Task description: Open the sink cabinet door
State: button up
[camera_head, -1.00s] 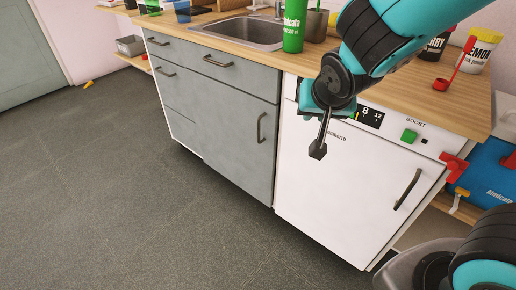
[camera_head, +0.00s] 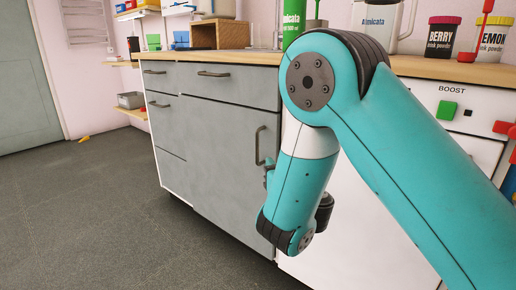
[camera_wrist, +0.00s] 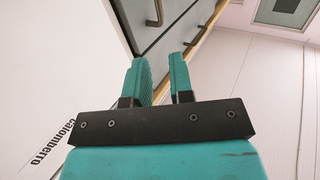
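The grey sink cabinet door (camera_head: 222,150) is closed under the counter. Its dark vertical handle (camera_head: 258,146) is near the door's right edge. My gripper (camera_head: 269,170) is mostly hidden behind my arm, with a small teal part showing just below and right of the handle. In the wrist view, the two teal fingers of my gripper (camera_wrist: 160,72) are apart with nothing between them. A handle (camera_wrist: 158,12) on a grey front shows beyond the fingertips, roughly in line with the gap, not touching them.
A white appliance (camera_head: 345,225) stands right of the cabinet, partly behind my arm; its lettered front (camera_wrist: 50,110) fills the wrist view's left.

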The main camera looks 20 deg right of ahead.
jog(key=p, duration=1)
send_near(258, 141)
jog(key=w+r, duration=0.1)
jog(key=w, duration=0.1)
jog(key=w+p, duration=0.1)
jog(key=w, duration=0.5)
jog(key=w+f+p, duration=0.1)
jog(key=w, duration=0.1)
jog(key=shift+w+a+p, duration=0.3)
jog(key=shift+w+a, duration=0.05)
jog(key=shift+w, duration=0.05)
